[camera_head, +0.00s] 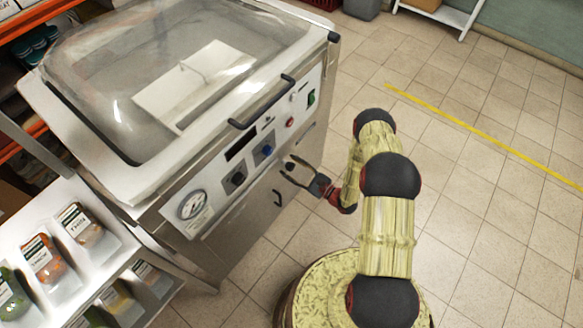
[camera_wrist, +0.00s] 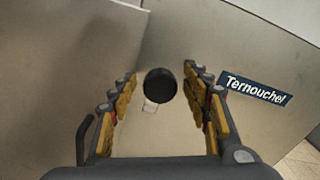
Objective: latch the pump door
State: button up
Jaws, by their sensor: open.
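The pump door appears as the darker metal panel (camera_wrist: 70,60) on the left in the wrist view, with a black bar handle (camera_wrist: 83,138) on it; the handle also shows low on the cabinet front in the head view (camera_head: 278,198). I cannot tell whether the door sits fully flush. A round black knob (camera_wrist: 159,85) stands on the lighter panel right of the seam, with a small pale plate below it. My gripper (camera_head: 287,168) is open in front of the knob. In the wrist view its yellow-padded fingers (camera_wrist: 164,88) flank the knob, with gaps on both sides.
The machine has a clear lid (camera_head: 160,70), a lid handle (camera_head: 262,103) and a control panel with a gauge (camera_head: 193,204). A "Ternouchel" label (camera_wrist: 255,89) is right of the fingers. The tiled floor (camera_head: 480,165) at right is clear.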

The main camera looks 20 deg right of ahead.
jog(key=shift+c, duration=0.8)
jog(key=c, duration=1)
jog(key=shift+m, duration=0.3)
jog(key=m+b, duration=0.1)
jog(key=m, duration=0.2)
jog(key=shift+m, duration=0.3)
jog(key=m, duration=0.4)
jog(key=shift+m+b, duration=0.3)
jog(key=shift+b, duration=0.1)
jog(key=m, duration=0.4)
jog(key=shift+d, duration=0.1)
jog(key=m, duration=0.5)
jog(key=shift+w+f+b, duration=0.1)
jog(key=shift+b, duration=0.3)
